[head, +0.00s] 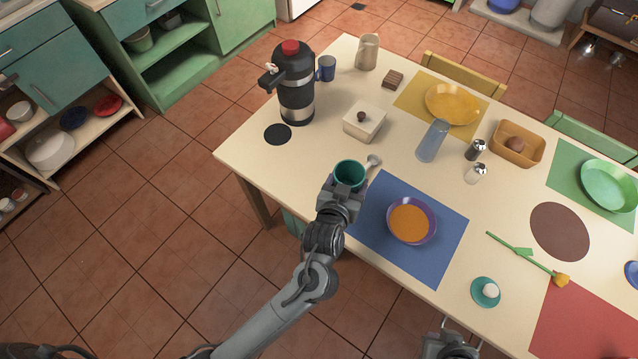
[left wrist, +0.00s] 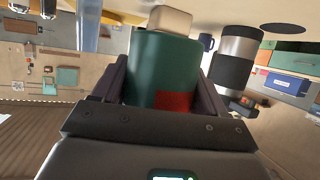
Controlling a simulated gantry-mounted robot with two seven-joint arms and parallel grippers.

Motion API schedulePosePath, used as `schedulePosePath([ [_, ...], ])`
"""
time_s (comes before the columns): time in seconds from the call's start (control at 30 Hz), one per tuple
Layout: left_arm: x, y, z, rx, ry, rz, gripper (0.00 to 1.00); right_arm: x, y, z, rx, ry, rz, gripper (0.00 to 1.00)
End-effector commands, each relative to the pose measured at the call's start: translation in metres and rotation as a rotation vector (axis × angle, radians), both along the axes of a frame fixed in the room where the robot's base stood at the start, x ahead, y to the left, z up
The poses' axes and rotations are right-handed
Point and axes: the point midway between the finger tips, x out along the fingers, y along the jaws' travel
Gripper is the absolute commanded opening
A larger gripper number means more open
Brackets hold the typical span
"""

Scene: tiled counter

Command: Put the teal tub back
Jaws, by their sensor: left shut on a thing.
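The teal tub (head: 349,174) is round and open at the top, and it looks empty. My left gripper (head: 344,190) is shut on it near the table's near left edge, just left of the blue mat. In the left wrist view the tub (left wrist: 160,70) fills the space between the two dark fingers of the left gripper (left wrist: 160,95), with a red patch on its side. I cannot tell whether its base touches the table. My right gripper (head: 448,340) is partly in view at the bottom edge; its fingers are not clear.
A black flask (head: 294,85) stands behind the disc. A purple bowl of orange soup (head: 411,221) sits on the blue mat (head: 440,262). Bare table (head: 310,158) lies between tub and disc.

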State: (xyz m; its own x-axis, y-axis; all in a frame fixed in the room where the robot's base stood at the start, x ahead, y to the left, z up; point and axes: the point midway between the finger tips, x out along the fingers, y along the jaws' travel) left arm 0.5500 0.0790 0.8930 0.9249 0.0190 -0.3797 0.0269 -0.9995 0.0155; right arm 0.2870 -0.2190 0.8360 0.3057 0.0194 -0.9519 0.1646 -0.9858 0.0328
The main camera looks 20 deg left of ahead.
Motion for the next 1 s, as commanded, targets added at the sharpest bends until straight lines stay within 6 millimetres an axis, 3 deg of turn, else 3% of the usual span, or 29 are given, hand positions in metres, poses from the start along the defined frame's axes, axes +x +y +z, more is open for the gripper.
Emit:
schedulePosePath([
  [0.2,0.015,0.044,-0.030,0.006,0.000,0.003,0.26,0.000,-0.001,-0.011,-0.007,-0.001,0.004,0.00],
  [0.4,0.027,0.075,-0.048,0.004,0.000,0.002,0.26,0.000,-0.001,-0.016,-0.006,-0.001,0.004,0.00],
  [0.77,0.032,0.088,-0.062,0.000,0.000,0.001,0.26,0.000,0.000,-0.019,-0.002,0.000,0.002,0.00],
  [1.0,0.032,0.088,-0.092,0.001,0.002,0.001,0.26,0.000,0.001,-0.025,0.003,-0.001,-0.001,0.00],
])
